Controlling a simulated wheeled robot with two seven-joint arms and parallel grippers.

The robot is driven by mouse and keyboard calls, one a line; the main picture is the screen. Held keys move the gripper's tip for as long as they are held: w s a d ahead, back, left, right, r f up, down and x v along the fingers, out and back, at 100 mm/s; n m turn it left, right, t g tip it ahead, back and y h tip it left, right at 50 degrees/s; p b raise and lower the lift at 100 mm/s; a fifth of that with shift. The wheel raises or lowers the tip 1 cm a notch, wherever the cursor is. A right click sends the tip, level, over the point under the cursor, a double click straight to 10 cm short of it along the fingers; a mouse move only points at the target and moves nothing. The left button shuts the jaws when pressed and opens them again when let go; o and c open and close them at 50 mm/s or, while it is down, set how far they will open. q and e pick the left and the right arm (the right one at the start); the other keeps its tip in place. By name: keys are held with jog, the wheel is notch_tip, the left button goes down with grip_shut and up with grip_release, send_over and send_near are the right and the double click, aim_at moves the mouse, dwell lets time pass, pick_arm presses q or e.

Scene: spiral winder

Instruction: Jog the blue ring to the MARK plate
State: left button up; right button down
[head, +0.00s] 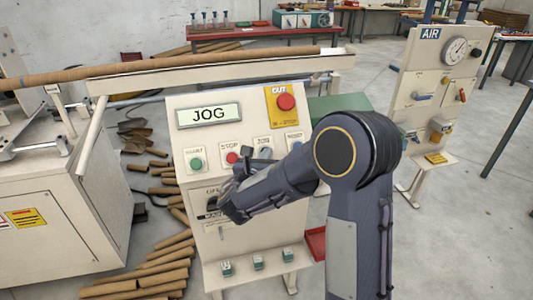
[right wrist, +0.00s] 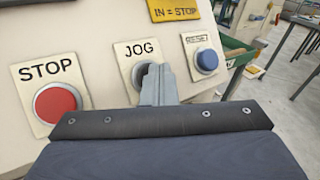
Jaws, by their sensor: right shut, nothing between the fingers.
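My right gripper (head: 262,153) is at the control panel (head: 250,205), with its shut fingers over the JOG button. In the right wrist view the shut, empty fingers (right wrist: 157,82) cover most of the JOG button (right wrist: 138,76); I cannot tell whether they press it. The panel display (head: 209,114) reads JOG. A long brown tube (head: 180,66) lies across the machine behind the panel. I cannot make out the blue ring or the MARK plate. My left gripper is not in view.
The red STOP button (right wrist: 59,103) is left of the fingers and the blue RESET button (right wrist: 207,60) right. Brown tubes (head: 165,255) litter the floor at left. An AIR stand (head: 425,80) is at right.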

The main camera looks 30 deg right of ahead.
dwell(0.4)
jog(key=shift+s+a+r+p, duration=0.1)
jog(key=shift+s+r+p, duration=0.2)
jog(key=shift+s+r, duration=0.25)
jog(key=shift+f, duration=0.1)
jog(key=shift+f, duration=0.1)
jog(key=shift+w+f+b, duration=0.15)
jog(key=shift+w+b, duration=0.15)
jog(key=shift+b, duration=0.1)
